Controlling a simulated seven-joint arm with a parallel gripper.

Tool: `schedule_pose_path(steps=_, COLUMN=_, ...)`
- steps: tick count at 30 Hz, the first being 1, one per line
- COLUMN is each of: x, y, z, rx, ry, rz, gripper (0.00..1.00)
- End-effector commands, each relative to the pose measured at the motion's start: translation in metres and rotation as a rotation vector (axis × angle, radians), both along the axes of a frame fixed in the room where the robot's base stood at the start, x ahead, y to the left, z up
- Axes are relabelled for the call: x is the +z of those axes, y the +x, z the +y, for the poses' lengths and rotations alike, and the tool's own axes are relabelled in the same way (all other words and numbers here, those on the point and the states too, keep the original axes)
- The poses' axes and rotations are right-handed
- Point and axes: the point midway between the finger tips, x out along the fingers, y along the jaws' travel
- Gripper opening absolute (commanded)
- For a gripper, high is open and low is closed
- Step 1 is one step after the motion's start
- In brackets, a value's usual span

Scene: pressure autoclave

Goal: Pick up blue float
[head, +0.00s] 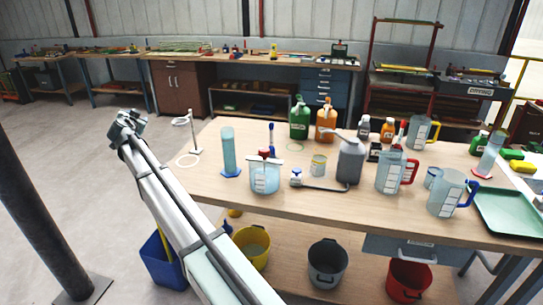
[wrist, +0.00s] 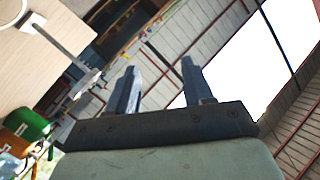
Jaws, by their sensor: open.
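No object is clearly recognisable as the blue float. A slim dark-blue upright piece (head: 271,137) shows in the head view at or just behind a clear beaker (head: 265,179) with a red and white top; I cannot tell whether it stands in the beaker. A small blue-and-white piece (head: 296,176) lies to the right, at the end of a dark rod. My gripper (head: 128,118) is raised left of the workbench, away from these things. In the wrist view its two fingers (wrist: 160,85) are apart with nothing between them.
The workbench (head: 225,190) also holds a tall blue-based cylinder (head: 228,152), a ring stand (head: 194,135), a grey jug (head: 351,162), several measuring jugs and bottles, and a green tray (head: 510,215). Buckets stand below. A dark post (head: 35,170) rises at left.

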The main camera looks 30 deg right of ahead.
Motion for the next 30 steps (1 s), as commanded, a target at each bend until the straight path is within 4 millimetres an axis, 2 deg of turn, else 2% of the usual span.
schedule_pose_path(steps=1, x=0.002, y=0.001, z=-0.023, rx=-0.033, ry=-0.006, rz=0.025, gripper=0.51)
schedule_pose_path(steps=5, x=0.005, y=-0.002, z=-0.085, rx=-0.117, ry=-0.027, rz=0.118, gripper=0.51)
schedule_pose_path(steps=8, x=0.007, y=-0.010, z=-0.144, rx=-0.186, ry=-0.039, rz=0.222, gripper=0.51)
schedule_pose_path(steps=9, x=0.009, y=-0.015, z=-0.169, rx=-0.212, ry=-0.042, rz=0.269, gripper=0.51)
schedule_pose_path(steps=12, x=0.010, y=-0.032, z=-0.226, rx=-0.257, ry=-0.042, rz=0.392, gripper=0.51)
schedule_pose_path(steps=18, x=0.017, y=-0.076, z=-0.324, rx=-0.280, ry=-0.021, rz=0.641, gripper=0.51)
schedule_pose_path(steps=24, x=0.027, y=-0.128, z=-0.398, rx=-0.213, ry=0.023, rz=0.868, gripper=0.51)
schedule_pose_path(steps=27, x=0.034, y=-0.152, z=-0.423, rx=-0.161, ry=0.043, rz=0.950, gripper=0.51)
schedule_pose_path(steps=30, x=0.039, y=-0.169, z=-0.438, rx=-0.113, ry=0.058, rz=1.007, gripper=0.51)
